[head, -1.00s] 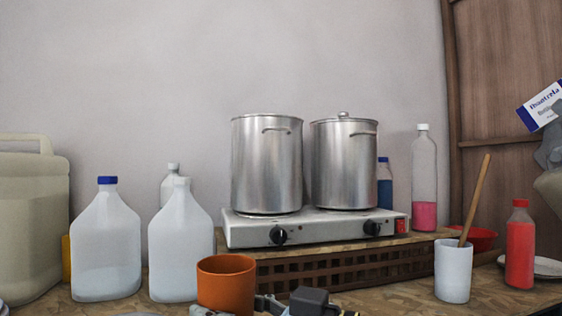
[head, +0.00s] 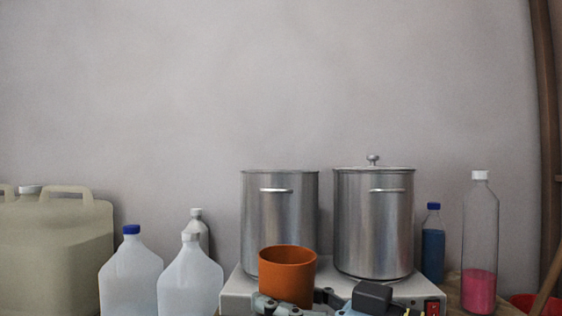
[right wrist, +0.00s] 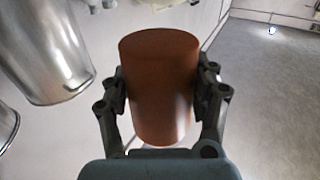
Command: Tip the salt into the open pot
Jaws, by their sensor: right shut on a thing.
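My right gripper (right wrist: 161,90) is shut on the orange cup (right wrist: 158,60), with one finger on each side of it in the right wrist view. In the head view the cup (head: 288,268) is upright in front of the lower part of the left pot (head: 280,205). That steel pot shows no lid, and its inside is hidden from here. The inside of the cup is too hard to make out, so I cannot see any salt. My left gripper is not in view.
The lidded steel pot (head: 373,220) stands to the right on the white hotplate (head: 232,299). Blue (head: 433,250) and pink (head: 480,240) bottles stand to its right. White jugs (head: 131,275) and a beige canister (head: 55,255) stand left. The wall above is clear.

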